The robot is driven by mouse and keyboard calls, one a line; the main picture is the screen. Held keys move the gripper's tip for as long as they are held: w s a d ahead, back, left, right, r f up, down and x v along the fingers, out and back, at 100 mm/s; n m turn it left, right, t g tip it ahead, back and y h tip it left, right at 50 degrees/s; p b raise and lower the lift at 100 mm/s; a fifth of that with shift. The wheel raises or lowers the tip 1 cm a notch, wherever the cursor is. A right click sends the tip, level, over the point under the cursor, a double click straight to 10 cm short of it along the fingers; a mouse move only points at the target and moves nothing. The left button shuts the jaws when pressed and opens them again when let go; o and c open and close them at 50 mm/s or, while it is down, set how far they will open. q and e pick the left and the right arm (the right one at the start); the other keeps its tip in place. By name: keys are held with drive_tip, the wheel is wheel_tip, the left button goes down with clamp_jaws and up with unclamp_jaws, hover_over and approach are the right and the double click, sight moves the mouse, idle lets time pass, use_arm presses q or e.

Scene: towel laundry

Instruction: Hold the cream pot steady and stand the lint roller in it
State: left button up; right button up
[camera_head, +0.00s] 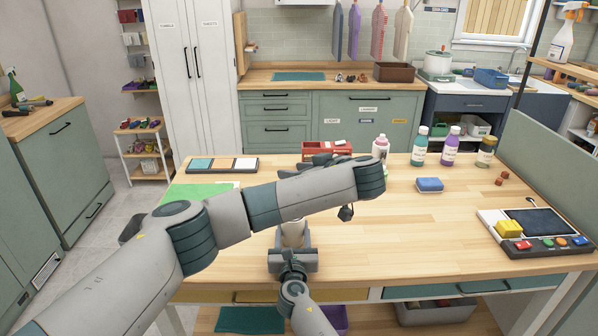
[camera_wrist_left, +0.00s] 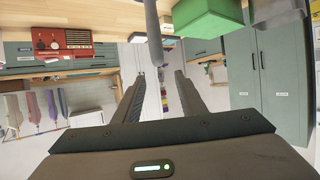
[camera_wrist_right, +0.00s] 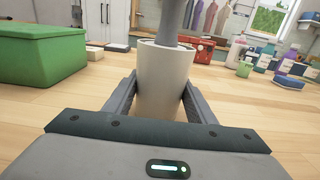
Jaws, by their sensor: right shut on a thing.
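The cream pot (camera_head: 293,236) stands on the table, between the fingers of my right gripper (camera_head: 292,256). That gripper is shut on its sides, as the right wrist view shows (camera_wrist_right: 158,95). A grey shaft, seemingly the lint roller (camera_wrist_right: 174,22), rises from the pot's mouth. Its lower end is hidden inside and its top is out of frame. A grey rod, seemingly the same roller (camera_wrist_left: 153,35), shows in the left wrist view just beyond the fingers of my left gripper (camera_wrist_left: 160,78), which are apart and empty. In the head view my left arm hides the roller.
A green box (camera_wrist_right: 40,58) lies left of the pot. A device with buttons (camera_head: 540,232) is at right.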

use_arm(q)
drive_tip(key=v, duration=1.2)
idle(0.3)
drive_tip(key=shift+f, duration=0.1)
idle(1.0)
use_arm(e)
drive_tip(key=o, duration=1.2)
